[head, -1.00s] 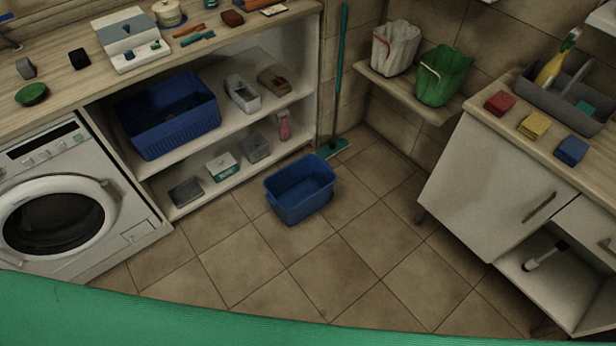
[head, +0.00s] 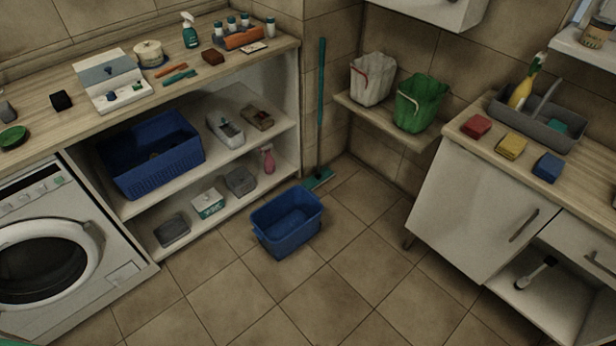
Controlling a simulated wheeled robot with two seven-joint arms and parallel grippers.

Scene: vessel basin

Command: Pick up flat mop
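The flat mop (head: 320,110) stands upright in the far corner, its long teal handle leaning by the end of the shelf unit. Its flat teal head (head: 318,179) rests on the floor behind the blue bucket, with the lower left side close to the shelf unit. Neither of my grippers shows in the head view.
A blue bucket (head: 287,222) stands on the tiles in front of the mop head. The open shelf unit (head: 290,150) is on the left. A wall shelf (head: 385,122) with white and green buckets is on the right, near a white cabinet (head: 470,215). The middle floor is clear.

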